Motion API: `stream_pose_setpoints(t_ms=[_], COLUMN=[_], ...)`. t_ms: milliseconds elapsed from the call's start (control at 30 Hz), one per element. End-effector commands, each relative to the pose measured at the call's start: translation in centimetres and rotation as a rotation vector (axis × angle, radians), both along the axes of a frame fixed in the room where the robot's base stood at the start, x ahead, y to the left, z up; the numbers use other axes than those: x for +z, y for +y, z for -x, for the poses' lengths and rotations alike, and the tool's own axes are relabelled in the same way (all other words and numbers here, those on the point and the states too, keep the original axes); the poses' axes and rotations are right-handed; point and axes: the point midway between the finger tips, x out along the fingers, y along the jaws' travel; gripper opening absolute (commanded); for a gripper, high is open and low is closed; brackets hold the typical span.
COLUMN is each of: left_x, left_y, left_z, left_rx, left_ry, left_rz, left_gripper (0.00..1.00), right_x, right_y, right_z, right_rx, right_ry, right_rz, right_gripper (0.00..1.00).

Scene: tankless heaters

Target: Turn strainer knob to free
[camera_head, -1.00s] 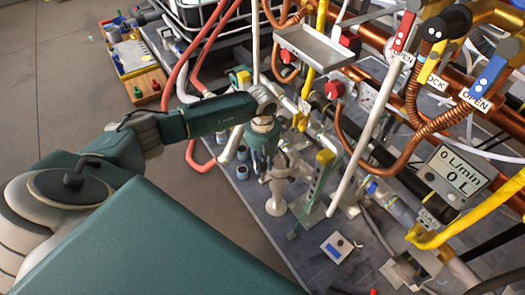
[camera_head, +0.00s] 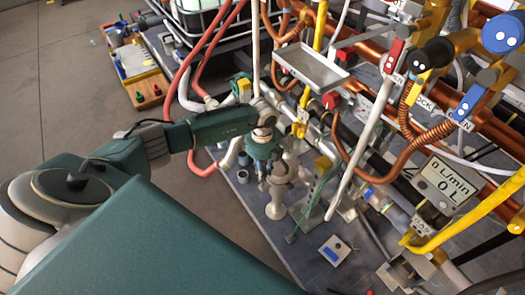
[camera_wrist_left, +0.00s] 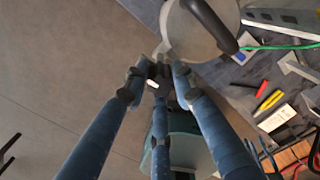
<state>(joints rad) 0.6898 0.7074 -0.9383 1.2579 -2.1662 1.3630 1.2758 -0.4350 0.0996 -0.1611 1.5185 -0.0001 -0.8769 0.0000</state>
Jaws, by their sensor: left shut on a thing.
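My left gripper (camera_head: 262,180) points downward at the left side of a pale beige upright fitting (camera_head: 278,188) on the bench. In the left wrist view its dark blue fingers (camera_wrist_left: 163,72) come together at the lower left edge of a rounded pale grey body (camera_wrist_left: 198,28). They are shut on a small pale part there, which I take to be the strainer knob. The fingertips mostly hide this part, so its turn position cannot be read. A black handle (camera_wrist_left: 210,24) crosses the grey body. My right gripper is not in view.
Copper and plastic pipes, hoses and valves crowd the bench to the right. A metal tray (camera_head: 305,66) and a flow display (camera_head: 447,185) stand there. A small white panel (camera_head: 335,250) lies on the bench front. Clear floor (camera_head: 60,90) is to the left.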

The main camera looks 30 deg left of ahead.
Motion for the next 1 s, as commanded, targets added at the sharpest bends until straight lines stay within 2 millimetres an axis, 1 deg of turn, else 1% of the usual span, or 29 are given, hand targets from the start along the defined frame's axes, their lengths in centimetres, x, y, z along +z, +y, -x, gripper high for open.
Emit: stream_pose_setpoints(t_ms=[33,300,333,400,433,667,767,867,967,1000], left_x=[0.2,0.2,0.2,0.2,0.2,0.1,0.4,1.6,3.4,4.3], left_y=[0.0,0.1,0.1,0.1,0.0,0.0,0.1,0.1,0.1,0.1], left_z=[-0.3,-0.3,-0.3,-0.3,-0.3,-0.1,-0.2,-0.2,-0.2,-0.3], left_rx=[0.002,0.002,0.001,0.001,0.001,0.0,0.0,0.0,-0.001,-0.001], left_ry=[-0.008,-0.009,-0.009,-0.009,-0.008,-0.004,-0.004,-0.006,-0.006,-0.008], left_rz=[0.0,0.0,0.0,0.001,0.0,0.0,0.0,0.0,0.0,-0.001], left_gripper=[0.0,0.0,0.3,0.44,0.45,0.45,0.45,0.45,0.45,0.45], right_x=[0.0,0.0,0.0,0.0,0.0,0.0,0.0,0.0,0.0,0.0], right_y=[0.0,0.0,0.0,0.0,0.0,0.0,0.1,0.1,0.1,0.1], right_z=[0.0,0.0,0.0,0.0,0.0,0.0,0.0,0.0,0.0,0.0], right_rx=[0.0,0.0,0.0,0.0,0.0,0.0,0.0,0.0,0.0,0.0], right_ry=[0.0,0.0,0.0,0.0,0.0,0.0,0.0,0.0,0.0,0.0], right_rz=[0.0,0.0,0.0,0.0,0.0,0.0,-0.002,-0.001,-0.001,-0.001], right_gripper=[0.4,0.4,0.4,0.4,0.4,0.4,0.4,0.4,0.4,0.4])
